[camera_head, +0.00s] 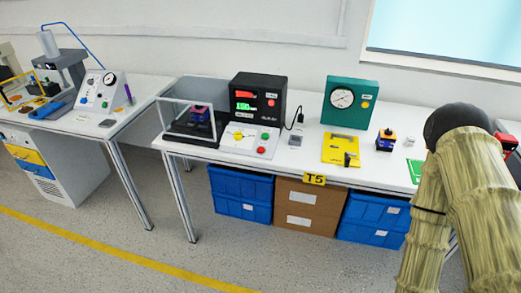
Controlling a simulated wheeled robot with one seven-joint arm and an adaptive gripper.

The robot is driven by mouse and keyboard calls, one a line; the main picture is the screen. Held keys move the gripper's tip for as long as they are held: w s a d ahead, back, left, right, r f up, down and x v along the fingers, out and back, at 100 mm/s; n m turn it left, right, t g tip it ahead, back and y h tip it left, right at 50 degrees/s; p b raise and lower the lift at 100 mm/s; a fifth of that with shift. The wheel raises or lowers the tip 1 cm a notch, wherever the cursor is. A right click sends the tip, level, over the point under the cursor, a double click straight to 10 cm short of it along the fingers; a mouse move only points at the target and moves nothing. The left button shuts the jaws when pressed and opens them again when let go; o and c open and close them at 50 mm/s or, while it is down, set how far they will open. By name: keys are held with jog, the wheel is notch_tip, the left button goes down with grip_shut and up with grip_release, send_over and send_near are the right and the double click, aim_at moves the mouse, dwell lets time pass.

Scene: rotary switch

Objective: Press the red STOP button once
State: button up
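A white control panel (246,142) lies on the bench in front of a black instrument box. It has a round yellow dial (238,133), a green button (265,136) and a red button (261,149) below the green one. The lettering is too small to read, so I cannot confirm which button is marked STOP. A smaller reddish button (271,102) is on the face of the black box (259,98). My arm, in a beige sleeve, fills the right side, well away from the panel. I cannot make out my gripper's fingers.
A clear-walled guard (187,104) stands left of the panel. Blue bins (241,194) and cardboard boxes (309,206) sit beneath. The floor in front is clear.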

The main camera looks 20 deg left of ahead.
grip_shut()
dwell(1.1)
